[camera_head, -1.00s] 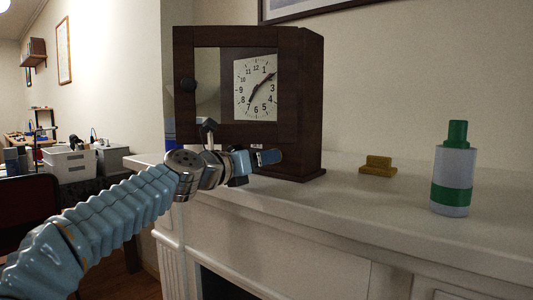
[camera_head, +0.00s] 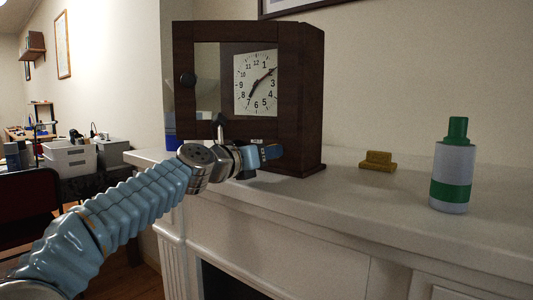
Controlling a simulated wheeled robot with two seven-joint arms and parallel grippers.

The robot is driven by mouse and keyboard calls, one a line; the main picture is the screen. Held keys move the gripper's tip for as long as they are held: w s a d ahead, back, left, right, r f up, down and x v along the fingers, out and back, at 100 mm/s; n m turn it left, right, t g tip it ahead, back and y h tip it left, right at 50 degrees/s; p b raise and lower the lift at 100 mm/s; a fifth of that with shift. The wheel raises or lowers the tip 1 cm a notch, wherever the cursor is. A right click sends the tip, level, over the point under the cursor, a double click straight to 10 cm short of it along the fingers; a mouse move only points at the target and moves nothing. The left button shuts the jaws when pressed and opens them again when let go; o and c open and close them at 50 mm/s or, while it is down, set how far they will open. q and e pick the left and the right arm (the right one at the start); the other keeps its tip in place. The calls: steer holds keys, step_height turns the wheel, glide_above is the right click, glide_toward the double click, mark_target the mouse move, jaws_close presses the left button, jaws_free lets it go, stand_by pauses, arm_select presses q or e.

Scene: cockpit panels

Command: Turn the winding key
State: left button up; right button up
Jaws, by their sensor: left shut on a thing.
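A dark brown wooden clock (camera_head: 311,100) stands upright on the white mantel, with a white dial (camera_head: 256,83) behind its front door. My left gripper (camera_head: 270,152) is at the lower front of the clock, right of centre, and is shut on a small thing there. That thing is taken to be the winding key; the fingers hide nearly all of it, so its shape and angle cannot be told. My right gripper is not in view.
On the mantel (camera_head: 340,205), a yellow block-like object (camera_head: 378,161) lies right of the clock, and a grey-and-green bottle (camera_head: 453,170) stands farther right. The mantel between clock and bottle is mostly clear. A white bin (camera_head: 68,160) is at the left background.

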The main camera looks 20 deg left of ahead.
arm_select(q)
steer(key=m, duration=0.2)
steer(key=shift+m, duration=0.3)
steer(key=o, duration=1)
steer(key=shift+o, duration=0.2)
steer(key=shift+s+a, duration=0.15)
steer(key=shift+s, duration=0.15)
steer(key=b+v, duration=0.2)
steer(key=v, duration=1.1)
steer(key=shift+s, duration=0.1)
